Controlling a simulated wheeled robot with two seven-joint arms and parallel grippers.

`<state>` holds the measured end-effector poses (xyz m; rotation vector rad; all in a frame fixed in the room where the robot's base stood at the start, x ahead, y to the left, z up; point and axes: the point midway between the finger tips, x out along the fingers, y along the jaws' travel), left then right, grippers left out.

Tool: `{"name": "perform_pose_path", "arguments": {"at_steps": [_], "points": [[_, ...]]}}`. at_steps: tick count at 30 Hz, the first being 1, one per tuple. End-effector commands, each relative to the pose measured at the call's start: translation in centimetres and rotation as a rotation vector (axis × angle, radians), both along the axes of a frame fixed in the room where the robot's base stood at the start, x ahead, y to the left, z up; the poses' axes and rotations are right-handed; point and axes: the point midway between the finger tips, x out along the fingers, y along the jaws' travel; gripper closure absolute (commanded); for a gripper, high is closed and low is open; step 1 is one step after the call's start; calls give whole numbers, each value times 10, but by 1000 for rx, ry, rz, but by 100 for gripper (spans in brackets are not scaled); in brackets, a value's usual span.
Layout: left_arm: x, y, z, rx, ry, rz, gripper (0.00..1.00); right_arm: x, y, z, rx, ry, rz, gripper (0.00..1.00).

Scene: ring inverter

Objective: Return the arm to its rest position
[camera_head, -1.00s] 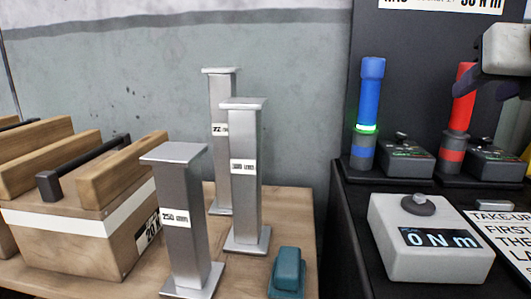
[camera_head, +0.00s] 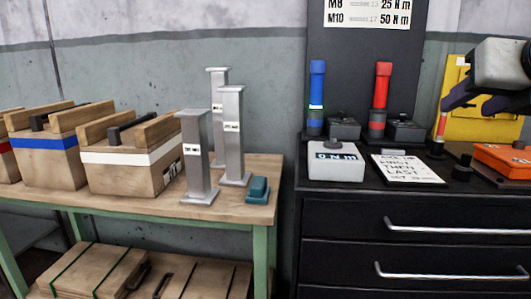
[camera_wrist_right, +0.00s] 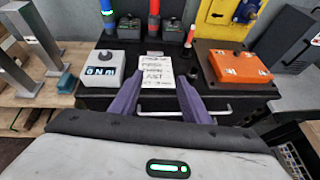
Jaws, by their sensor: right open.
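My right gripper (camera_head: 470,94) is at the upper right of the head view, above the right end of the black cabinet. In the right wrist view its two purple fingers (camera_wrist_right: 155,88) are spread apart with nothing between them. Beyond them are the black cabinet top and a white sign (camera_wrist_right: 158,68). The gripper looks clear of the things on the cabinet. My left gripper is in neither view.
The black cabinet (camera_head: 345,225) carries a torque display (camera_head: 335,168), blue (camera_head: 317,85) and red (camera_head: 382,88) tools and an orange case (camera_head: 505,160). Left, a wooden bench (camera_head: 262,170) holds metal posts (camera_head: 196,165), a teal block (camera_head: 258,190) and wooden boxes (camera_head: 125,172).

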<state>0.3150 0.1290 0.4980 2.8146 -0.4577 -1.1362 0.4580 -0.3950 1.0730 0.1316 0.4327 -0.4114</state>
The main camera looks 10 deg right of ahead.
Motion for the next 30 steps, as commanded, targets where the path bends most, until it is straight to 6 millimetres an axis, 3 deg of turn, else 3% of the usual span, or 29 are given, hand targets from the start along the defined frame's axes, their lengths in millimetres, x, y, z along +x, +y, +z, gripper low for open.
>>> {"name": "perform_pose_path", "arguments": {"at_steps": [1,11,14,18,22,26,30], "points": [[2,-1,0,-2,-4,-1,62,4,4,-17,34,26,28,57],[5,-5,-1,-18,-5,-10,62,14,54,-111,317,167,259,57],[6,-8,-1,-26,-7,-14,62,12,84,-148,476,209,365,57],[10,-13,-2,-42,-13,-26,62,2,148,-201,866,230,557,57],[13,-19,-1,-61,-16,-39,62,-5,192,-218,1307,145,649,57],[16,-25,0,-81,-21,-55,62,1,199,-229,1732,-14,577,57],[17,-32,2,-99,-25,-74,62,14,178,-272,2123,-201,299,57]]}}
